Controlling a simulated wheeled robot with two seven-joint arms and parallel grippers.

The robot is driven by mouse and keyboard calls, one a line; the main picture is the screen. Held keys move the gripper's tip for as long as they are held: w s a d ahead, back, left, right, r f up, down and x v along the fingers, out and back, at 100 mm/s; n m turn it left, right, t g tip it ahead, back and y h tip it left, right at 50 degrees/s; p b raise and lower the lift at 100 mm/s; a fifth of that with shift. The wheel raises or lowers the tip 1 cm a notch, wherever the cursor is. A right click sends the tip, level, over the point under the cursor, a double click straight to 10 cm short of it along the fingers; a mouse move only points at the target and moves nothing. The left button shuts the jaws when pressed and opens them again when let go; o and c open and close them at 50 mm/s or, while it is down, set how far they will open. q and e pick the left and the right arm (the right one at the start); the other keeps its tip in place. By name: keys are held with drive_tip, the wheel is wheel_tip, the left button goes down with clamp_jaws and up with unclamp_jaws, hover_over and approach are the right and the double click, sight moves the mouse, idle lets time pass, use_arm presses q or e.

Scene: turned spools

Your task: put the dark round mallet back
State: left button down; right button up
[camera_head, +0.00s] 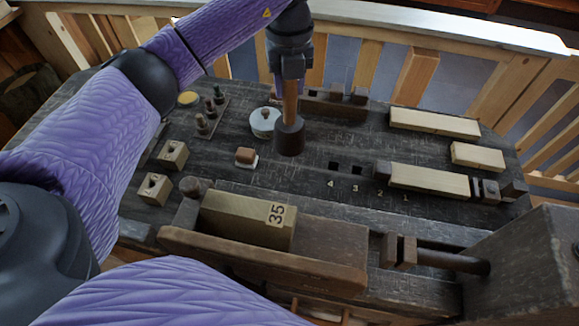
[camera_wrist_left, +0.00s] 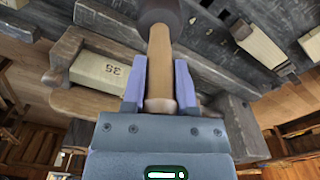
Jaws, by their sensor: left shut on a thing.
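The dark round mallet (camera_head: 289,137) hangs head down above the middle of the workbench, with its light wooden handle upright. My left gripper (camera_head: 291,82) is shut on the handle near its end. In the left wrist view, the two purple fingers of the gripper (camera_wrist_left: 160,85) flank the handle, and the dark mallet head (camera_wrist_left: 160,12) is cut off by the top edge. A dark wooden rack (camera_head: 335,107) with upright parts stands at the back of the bench, just behind the mallet, partly hidden by it. My right gripper is not in view.
On the dark bench (camera_head: 310,185) are a round white tin (camera_head: 264,124), a small brown block (camera_head: 246,156), spools on a board (camera_head: 203,125) and pale planks (camera_head: 434,123) at right. A block marked 35 (camera_head: 246,219) sits in the front vise (camera_head: 260,255). Numbered square holes lie mid-bench.

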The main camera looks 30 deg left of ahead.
sight(289, 123)
use_arm(q)
wheel_tip(289, 123, down, 10)
drive_tip(key=shift+r+b, duration=0.1)
drive_tip(key=shift+b, duration=0.65)
drive_tip(key=c, duration=0.8)
unclamp_jaws()
drive_tip(key=o, duration=0.4)
